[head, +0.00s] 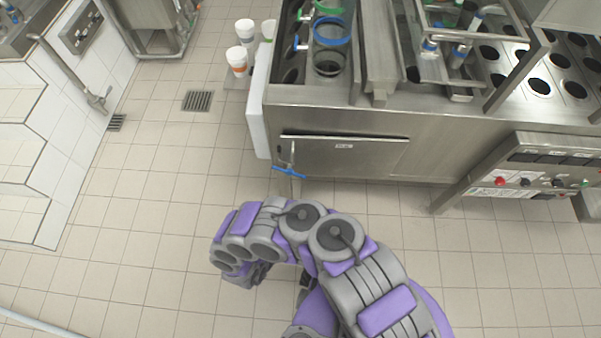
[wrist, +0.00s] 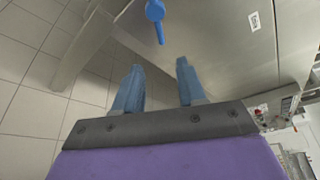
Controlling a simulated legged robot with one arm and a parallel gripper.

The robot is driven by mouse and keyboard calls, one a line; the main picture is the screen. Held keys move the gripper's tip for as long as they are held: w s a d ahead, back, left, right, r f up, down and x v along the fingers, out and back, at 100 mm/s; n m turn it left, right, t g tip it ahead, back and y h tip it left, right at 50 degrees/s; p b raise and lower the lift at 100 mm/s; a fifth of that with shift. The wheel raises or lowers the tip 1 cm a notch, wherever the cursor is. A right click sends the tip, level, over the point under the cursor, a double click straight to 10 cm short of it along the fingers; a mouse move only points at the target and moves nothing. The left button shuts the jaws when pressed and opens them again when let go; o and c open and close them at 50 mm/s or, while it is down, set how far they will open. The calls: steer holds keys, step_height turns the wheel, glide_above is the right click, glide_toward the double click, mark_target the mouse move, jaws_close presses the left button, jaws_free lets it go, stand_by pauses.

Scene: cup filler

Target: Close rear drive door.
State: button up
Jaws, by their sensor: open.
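The drive door (head: 360,156) is a steel panel with a small white label on the front of the filler machine in the head view. A dark gap runs along its top edge; I cannot tell how far it stands open. A blue handle (head: 290,172) sits at its left end. In the wrist view the panel (wrist: 225,45) fills the upper right and the blue handle (wrist: 155,12) is at the top. My gripper (wrist: 160,62) is open and empty, its two fingers apart below the handle, not touching it. In the head view my arm hides the gripper.
A control box (head: 540,170) with buttons juts out at the right. A floor drain (head: 198,100) lies at the left. The tiled floor in front is clear.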

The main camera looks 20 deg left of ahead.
mark_target(300, 175)
steer(key=b+x, duration=0.5)
steer(key=x, duration=1.1)
steer(key=shift+w+a+f, duration=0.1)
steer(key=shift+w, duration=0.15)
jaws_close()
